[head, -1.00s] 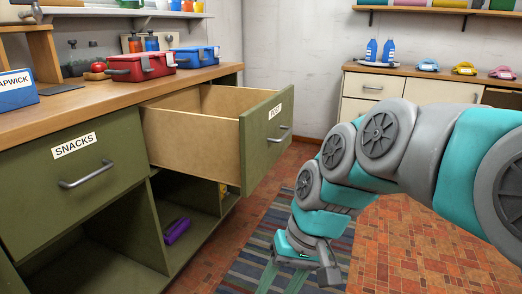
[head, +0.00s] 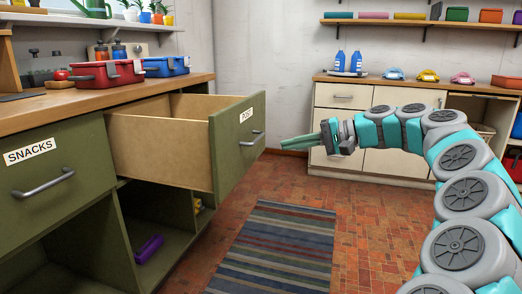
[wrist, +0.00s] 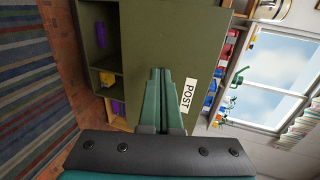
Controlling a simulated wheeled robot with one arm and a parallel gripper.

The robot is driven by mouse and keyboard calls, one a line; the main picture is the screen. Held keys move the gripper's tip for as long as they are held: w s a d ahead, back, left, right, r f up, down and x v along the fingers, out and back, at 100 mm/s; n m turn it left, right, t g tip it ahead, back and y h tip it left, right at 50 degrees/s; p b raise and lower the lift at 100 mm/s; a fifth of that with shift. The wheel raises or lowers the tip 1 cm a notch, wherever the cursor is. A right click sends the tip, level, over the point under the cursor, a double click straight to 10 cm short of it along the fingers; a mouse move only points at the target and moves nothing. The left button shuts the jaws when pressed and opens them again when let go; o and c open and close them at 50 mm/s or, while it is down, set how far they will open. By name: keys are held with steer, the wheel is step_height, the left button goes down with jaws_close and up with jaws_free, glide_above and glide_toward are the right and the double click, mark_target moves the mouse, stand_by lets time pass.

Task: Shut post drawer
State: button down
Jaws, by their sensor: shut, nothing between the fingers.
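The post drawer (head: 236,143) is a green-fronted wooden drawer pulled far out from the counter unit. Its label reads POST and a grey bar handle sits on its front. In the wrist view the drawer front (wrist: 165,35) faces my gripper, with the POST label to the right of the fingers. My gripper (head: 283,145) is shut and empty, its fingertips pointing left at the drawer front. In the wrist view my gripper (wrist: 160,75) has its fingers together over the drawer front. I cannot tell whether they touch it. The handle is not visible in the wrist view.
The snacks drawer (head: 43,168) is shut at the left. Open shelves below hold a purple item (head: 149,249). Red (head: 107,73) and blue (head: 166,66) boxes stand on the counter. A striped rug (head: 275,246) lies on the open brick floor.

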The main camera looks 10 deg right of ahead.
mark_target(232, 150)
steer(key=x, duration=0.8)
steer(key=b+x, duration=0.1)
steer(key=x, duration=0.3)
steer(key=shift+w+a+r, duration=0.1)
steer(key=shift+a+r, duration=0.15)
steer(key=shift+a, duration=0.15)
steer(key=shift+w+a, duration=0.25)
steer(key=shift+a, duration=0.15)
steer(key=shift+w+a+r, duration=0.1)
steer(key=shift+w+a, duration=0.15)
steer(key=shift+a, duration=0.3)
steer(key=w+a+p, duration=0.3)
steer(key=w+a, duration=0.2)
steer(key=a, duration=0.4)
steer(key=w+a+p, duration=0.4)
steer(key=w+a, duration=0.2)
steer(key=a, duration=0.4)
steer(key=w+a+p, duration=0.4)
steer(key=w+a, duration=0.2)
steer(key=a, duration=0.4)
steer(key=shift+a+r, duration=0.1)
